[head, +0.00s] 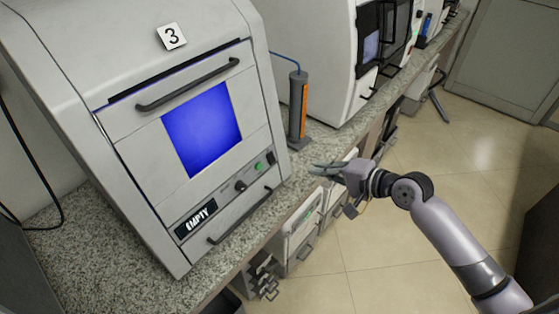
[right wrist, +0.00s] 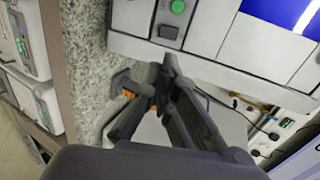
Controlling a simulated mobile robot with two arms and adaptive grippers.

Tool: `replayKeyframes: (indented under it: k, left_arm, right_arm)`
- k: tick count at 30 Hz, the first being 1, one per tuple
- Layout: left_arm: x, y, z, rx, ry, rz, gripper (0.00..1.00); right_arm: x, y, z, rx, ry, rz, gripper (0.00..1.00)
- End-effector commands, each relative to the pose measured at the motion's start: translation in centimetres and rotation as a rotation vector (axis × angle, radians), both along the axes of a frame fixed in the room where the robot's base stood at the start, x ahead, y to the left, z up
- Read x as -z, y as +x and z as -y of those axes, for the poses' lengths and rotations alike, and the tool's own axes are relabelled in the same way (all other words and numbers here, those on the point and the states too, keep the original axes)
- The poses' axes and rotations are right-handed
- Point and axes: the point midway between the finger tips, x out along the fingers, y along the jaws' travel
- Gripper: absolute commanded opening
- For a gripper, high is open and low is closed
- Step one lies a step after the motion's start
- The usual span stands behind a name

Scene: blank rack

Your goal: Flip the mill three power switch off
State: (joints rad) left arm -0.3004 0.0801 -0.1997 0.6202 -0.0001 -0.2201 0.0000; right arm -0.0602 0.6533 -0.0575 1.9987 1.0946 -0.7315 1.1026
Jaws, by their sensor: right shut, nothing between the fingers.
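Mill three (head: 115,85) is a pale grey machine with a "3" label (head: 171,36), a lit blue window and a front control strip. The strip holds a dark knob, a green button (head: 258,166) and a small dark power switch (head: 270,157) at its right end. In the right wrist view the switch (right wrist: 168,31) sits beside the green button (right wrist: 178,6); its position is too small to tell. My right gripper (head: 318,168) is shut and empty, to the right of the mill front and apart from the switch. Its fingers (right wrist: 165,82) point toward the mill. My left gripper is not seen.
An orange and grey cylinder (head: 299,108) stands on the speckled counter (head: 70,262) right of the mill. A second white machine (head: 320,60) is beyond it. Door handles (head: 190,85) stick out from the mill front. Open floor lies at the right.

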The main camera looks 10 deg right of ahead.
Motion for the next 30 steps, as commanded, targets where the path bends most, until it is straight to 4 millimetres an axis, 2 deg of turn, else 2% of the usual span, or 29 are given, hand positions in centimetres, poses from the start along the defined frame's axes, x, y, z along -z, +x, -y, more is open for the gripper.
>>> replayKeyframes:
  k: [4,16,20,30]
  left_arm:
    - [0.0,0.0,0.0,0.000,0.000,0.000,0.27]
    - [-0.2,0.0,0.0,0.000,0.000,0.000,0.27]
    - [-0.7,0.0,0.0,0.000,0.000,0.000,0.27]
    - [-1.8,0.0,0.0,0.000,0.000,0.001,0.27]
  right_arm:
    - [-1.1,-0.3,-0.5,-0.013,0.020,0.001,0.00]
    - [-0.8,0.3,-0.9,-0.010,0.020,0.002,0.00]
    - [-0.2,1.8,-2.0,-0.011,0.023,0.002,0.00]
    - [2.7,7.1,-5.9,-0.011,0.021,0.003,0.00]
